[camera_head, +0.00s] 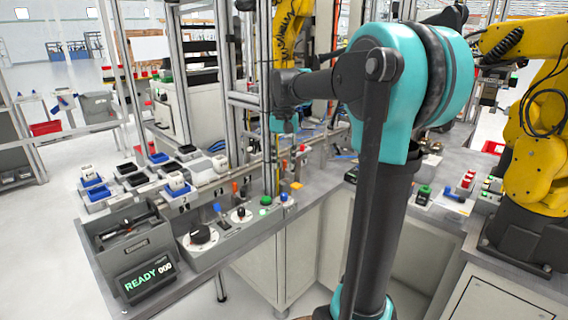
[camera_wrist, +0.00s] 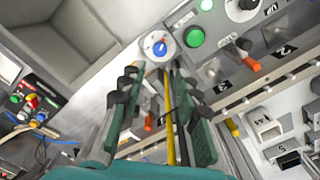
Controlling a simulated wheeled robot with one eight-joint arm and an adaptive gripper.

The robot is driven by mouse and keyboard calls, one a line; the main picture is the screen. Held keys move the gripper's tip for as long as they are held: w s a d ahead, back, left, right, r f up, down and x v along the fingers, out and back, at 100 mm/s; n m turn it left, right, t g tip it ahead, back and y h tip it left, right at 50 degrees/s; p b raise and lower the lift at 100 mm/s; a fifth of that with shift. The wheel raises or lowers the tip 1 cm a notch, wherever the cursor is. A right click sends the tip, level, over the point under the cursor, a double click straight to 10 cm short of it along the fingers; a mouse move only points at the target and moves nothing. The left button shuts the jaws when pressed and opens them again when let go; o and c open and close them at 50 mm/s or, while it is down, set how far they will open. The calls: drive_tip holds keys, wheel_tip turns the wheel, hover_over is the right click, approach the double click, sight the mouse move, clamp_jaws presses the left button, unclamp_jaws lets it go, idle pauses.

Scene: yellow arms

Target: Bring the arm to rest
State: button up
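My arm, teal and dark grey, fills the centre right of the head view and bends left at its raised elbow. My gripper shows in the wrist view (camera_wrist: 157,80), its two green and black fingers apart. Nothing is clearly held between them; a yellow strip and a dark line pass through the gap, their depth unclear. A round white dial with a blue and red knob (camera_wrist: 160,46) lies beyond the fingertips. In the head view the arm's far end is near the metal frame, and the fingers cannot be made out there.
A control bench (camera_head: 209,247) with knobs, buttons and a READY display (camera_head: 148,279) stands at front left. Metal posts (camera_head: 223,85) rise close to the arm's end. A yellow robot arm (camera_head: 535,165) stands at right. Open floor (camera_head: 50,220) lies at far left.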

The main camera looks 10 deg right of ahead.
drive_tip(key=s+d+f+n+t, duration=0.1)
drive_tip(key=s+d+f+t, duration=0.1)
drive_tip(key=s+f, duration=0.9)
drive_tip(key=s+d+f+n+t, duration=0.1)
drive_tip(key=s+d+f+t, duration=0.1)
drive_tip(key=s+f, duration=0.9)
drive_tip(key=shift+s+d+f+n, duration=0.2)
drive_tip(key=shift+f+n, duration=0.2)
drive_tip(key=shift+f, duration=0.25)
